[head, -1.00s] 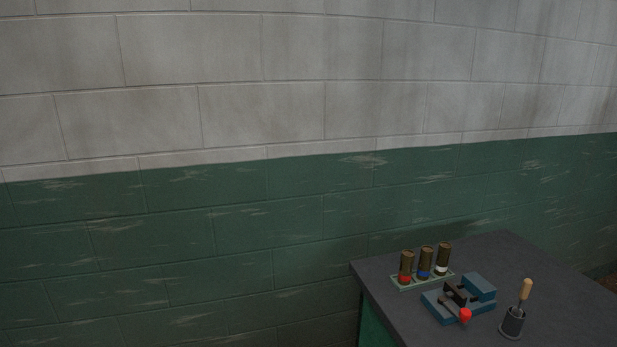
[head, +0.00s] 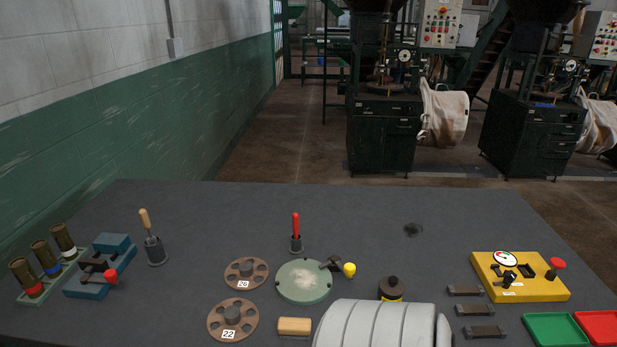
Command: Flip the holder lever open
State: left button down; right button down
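A blue holder (head: 108,262) sits at the left of the dark table, with dark blocks and a lever ending in a red knob (head: 110,276). A round green holder (head: 303,281) sits near the middle, with a dark lever (head: 331,263) at its right side ending in a yellow knob (head: 349,270). The frames do not show which of these is the holder meant.
Brown discs (head: 232,320), a red-handled tool in a cup (head: 295,240) and a wooden-handled tool (head: 148,222) stand around. A yellow box (head: 510,280) is at right. The table's back is mostly clear.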

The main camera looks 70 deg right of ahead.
aim_at(349, 269)
jog(key=z, duration=2.4)
